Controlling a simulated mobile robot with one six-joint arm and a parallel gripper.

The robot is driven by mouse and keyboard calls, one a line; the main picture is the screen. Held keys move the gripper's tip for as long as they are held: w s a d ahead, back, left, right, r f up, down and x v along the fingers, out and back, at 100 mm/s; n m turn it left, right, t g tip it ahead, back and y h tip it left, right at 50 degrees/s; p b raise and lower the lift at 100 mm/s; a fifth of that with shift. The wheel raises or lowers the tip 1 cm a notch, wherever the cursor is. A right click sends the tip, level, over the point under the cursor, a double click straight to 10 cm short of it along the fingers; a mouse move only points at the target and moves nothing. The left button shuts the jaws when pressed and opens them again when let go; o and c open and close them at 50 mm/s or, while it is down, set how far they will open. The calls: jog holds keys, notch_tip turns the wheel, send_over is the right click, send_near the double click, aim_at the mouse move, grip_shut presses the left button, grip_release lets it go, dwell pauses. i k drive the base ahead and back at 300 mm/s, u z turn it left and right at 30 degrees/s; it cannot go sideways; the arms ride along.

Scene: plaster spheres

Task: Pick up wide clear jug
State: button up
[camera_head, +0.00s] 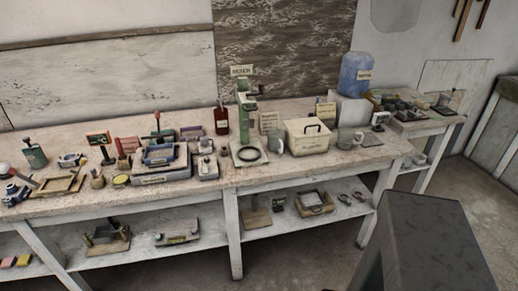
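I cannot surely single out the wide clear jug. At this size I cannot tell whether either is clear. My gripper is not in view.
The long bench (215,187) is crowded with small tools and labelled items. A cream lidded box (307,138) and a green stand (243,115) are mid-right. A lower shelf (190,222) holds more items. A dark grey block (425,235) fills the lower right foreground.

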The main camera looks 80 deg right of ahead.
aim_at(278, 143)
jog(key=u, duration=0.3)
jog(key=k, duration=1.7)
jog(key=z, duration=1.05)
jog(key=i, duration=0.45)
